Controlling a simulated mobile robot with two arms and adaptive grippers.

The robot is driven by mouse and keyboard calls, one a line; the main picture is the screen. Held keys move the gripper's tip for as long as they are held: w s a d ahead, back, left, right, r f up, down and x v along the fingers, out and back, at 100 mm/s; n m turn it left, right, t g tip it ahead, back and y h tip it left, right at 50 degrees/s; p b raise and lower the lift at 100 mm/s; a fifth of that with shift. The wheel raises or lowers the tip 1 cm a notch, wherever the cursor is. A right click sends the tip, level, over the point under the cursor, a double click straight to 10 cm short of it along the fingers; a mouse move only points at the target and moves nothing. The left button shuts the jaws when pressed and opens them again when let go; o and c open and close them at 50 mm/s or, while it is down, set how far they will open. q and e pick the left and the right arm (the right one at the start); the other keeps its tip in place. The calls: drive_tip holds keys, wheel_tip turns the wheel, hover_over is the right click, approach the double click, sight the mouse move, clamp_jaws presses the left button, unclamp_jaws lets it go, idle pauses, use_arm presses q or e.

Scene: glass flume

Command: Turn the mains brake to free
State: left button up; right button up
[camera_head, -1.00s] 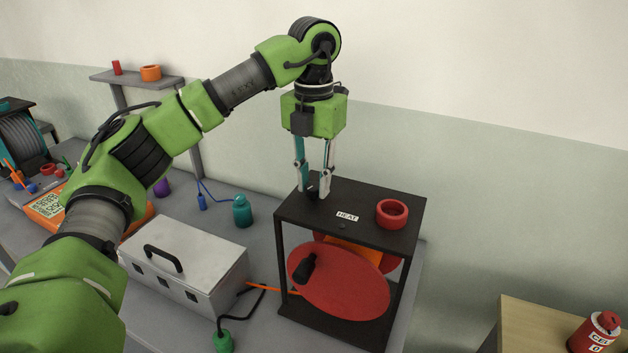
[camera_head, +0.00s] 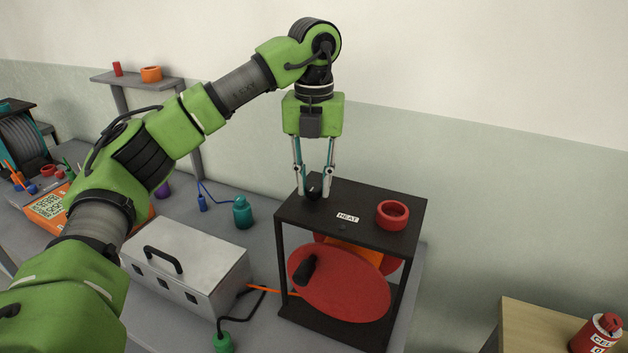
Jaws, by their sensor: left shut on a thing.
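My left gripper (camera_head: 314,195) points straight down at the back left of the black frame's top (camera_head: 370,226). Its two fingers are shut on a small black knob (camera_head: 313,191) that stands on this top. The fingers partly cover the knob, and a small light mark shows on it. A white label reading HEAT (camera_head: 347,217) lies in front of the knob, to its right. I see no label naming the mains brake, so I cannot tell whether this knob is it. My right gripper is out of view.
A red ring (camera_head: 392,214) lies on the black top. A large red disc with a black handle (camera_head: 340,285) sits inside the frame. A grey metal box (camera_head: 190,267) stands to the left. A red canister (camera_head: 597,336) stands on a wooden table at right.

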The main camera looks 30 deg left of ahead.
sight(314, 186)
use_arm(q)
drive_tip(key=o, duration=1.1)
wheel_tip(314, 186, up, 12)
idle(0.5)
